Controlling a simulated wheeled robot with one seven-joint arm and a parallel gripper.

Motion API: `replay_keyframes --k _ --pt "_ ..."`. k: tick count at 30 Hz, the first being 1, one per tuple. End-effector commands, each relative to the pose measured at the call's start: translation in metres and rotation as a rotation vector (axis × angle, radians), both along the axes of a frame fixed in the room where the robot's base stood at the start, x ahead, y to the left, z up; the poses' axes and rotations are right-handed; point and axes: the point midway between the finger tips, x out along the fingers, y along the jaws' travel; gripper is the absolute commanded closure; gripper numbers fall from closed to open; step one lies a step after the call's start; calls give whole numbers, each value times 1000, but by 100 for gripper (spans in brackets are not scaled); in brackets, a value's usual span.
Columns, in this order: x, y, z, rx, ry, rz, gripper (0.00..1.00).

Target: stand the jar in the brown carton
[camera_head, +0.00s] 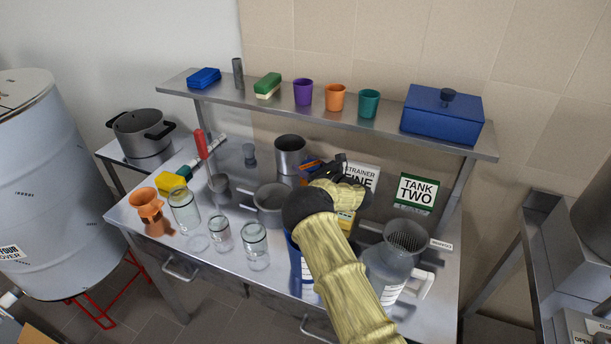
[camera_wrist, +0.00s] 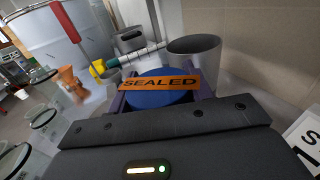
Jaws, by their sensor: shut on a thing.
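My gripper (camera_head: 328,172) is over the back of the steel bench, shut on a blue-topped round thing. In the wrist view, its blue top (camera_wrist: 160,98) sits between the fingers, with an orange band (camera_wrist: 160,83) reading "SEALED" across it. I take this for a lidded jar; its lower body is hidden. In the head view, only a bit of orange and blue (camera_head: 309,169) shows beside the gripper.
A blue container (camera_head: 300,270) stands partly behind my arm. A shelf (camera_head: 230,97) with cups and a blue box (camera_head: 441,117) overhangs the back.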

Motion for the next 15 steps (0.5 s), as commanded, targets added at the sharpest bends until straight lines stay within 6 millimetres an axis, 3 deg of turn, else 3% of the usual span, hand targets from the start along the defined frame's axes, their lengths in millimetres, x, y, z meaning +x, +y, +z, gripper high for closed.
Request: replay_keyframes --k 8,15 --pt "0 0 0 2 -3 0 86" --pt "0 0 -29 1 -1 1 86"
